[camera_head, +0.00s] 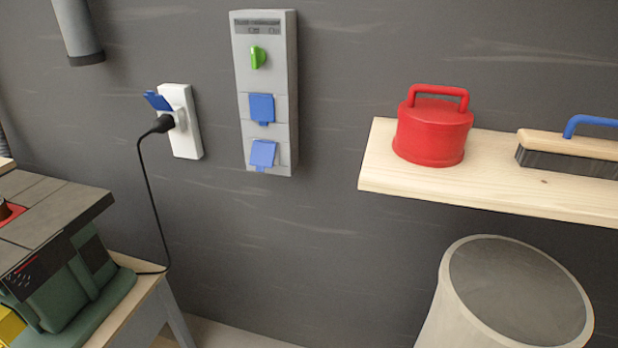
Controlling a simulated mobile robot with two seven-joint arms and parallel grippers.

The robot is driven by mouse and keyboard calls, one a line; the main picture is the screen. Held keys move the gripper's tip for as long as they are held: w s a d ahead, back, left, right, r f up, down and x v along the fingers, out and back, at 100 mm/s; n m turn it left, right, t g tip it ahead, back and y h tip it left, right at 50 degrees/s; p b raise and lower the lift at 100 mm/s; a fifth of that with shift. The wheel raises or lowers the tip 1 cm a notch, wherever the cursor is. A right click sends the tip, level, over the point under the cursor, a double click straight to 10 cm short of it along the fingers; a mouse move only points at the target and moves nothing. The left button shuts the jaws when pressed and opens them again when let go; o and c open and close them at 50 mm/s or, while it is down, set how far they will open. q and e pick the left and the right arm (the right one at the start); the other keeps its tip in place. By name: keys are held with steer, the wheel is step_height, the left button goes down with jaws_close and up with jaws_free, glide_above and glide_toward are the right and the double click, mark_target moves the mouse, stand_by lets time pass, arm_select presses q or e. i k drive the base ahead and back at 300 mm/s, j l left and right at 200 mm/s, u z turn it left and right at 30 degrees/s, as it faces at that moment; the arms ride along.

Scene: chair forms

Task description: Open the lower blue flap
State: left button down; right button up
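A tall grey socket box (280,88) is fixed to the dark wall, left of centre. It carries a green knob (258,57) near its top and two blue flaps below that. The upper blue flap (262,108) looks flat against the box. The lower blue flap (263,154) covers its socket and appears slightly tilted out at its bottom edge. Neither of my grippers shows in the head view.
A white socket (182,135) on the left has a raised blue flap (157,100) and a black plug (163,123) with a hanging cable. A wooden shelf (480,187) at right holds a red lidded container (433,130) and a brush (570,147). A bin (448,300) stands below.

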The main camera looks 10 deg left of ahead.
mark_target(263, 152)
steer(key=j+z, duration=0.15)
steer(key=z, duration=0.95)
steer(key=j, duration=0.8)
